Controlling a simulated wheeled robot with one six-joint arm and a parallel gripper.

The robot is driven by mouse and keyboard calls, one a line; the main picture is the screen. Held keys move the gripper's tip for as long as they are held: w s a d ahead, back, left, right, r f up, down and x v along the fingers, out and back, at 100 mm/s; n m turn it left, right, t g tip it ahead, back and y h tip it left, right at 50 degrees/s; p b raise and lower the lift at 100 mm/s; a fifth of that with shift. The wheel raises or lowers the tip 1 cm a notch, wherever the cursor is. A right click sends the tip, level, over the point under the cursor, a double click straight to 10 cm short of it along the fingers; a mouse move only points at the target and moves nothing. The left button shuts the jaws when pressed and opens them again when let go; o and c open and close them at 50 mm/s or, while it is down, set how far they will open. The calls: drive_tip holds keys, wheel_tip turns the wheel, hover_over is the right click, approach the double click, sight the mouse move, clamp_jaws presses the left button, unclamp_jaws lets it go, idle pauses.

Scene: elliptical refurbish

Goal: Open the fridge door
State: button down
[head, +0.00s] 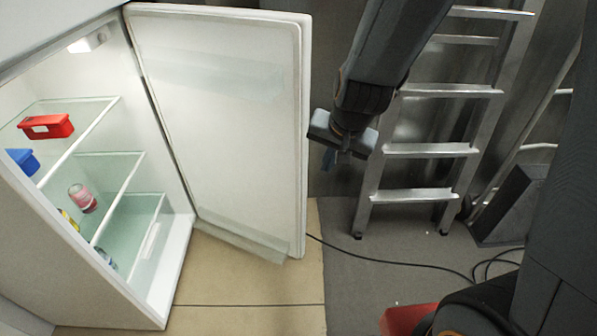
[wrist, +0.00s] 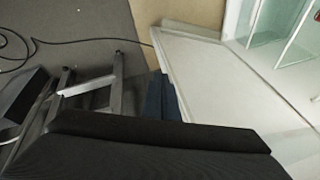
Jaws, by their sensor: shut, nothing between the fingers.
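The fridge (head: 90,240) stands at the left in the head view with its white door (head: 225,130) swung wide open to the right. The lit inside and glass shelves show. My gripper (head: 331,160) is shut and empty, just right of the door's free edge; I cannot tell whether it touches the door. In the wrist view the door (wrist: 225,75) fills the right middle, with the fridge shelves (wrist: 270,20) at the top right. My gripper (wrist: 163,98) shows there as a dark blue shape beside the door's edge, partly hidden by the dark wrist part in front.
A red box (head: 47,127), a blue box (head: 22,161) and a bottle (head: 82,198) are on the fridge shelves. A metal ladder (head: 430,151) leans behind my arm. A black cable (head: 400,264) lies on the grey floor. A red object (head: 405,320) is at the bottom.

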drive_tip(key=w+a+f+m+t+h+b, duration=0.2)
drive_tip(key=w+a+f+m+t+b, duration=0.25)
drive_tip(key=w+a+f+m, duration=0.7)
drive_tip(key=s+a+f+m+t+h+b, duration=0.35)
drive_tip(key=a+f+m+h, duration=0.2)
drive_tip(key=m, duration=0.25)
drive_tip(key=d+r+p+x, duration=0.1)
drive_tip(key=p+x, duration=0.1)
drive_tip(key=x, duration=1.2)
drive_tip(key=shift+w+d+r+h, duration=0.15)
drive_tip(key=shift+d+r+h, duration=0.1)
drive_tip(key=shift+d+h, duration=0.2)
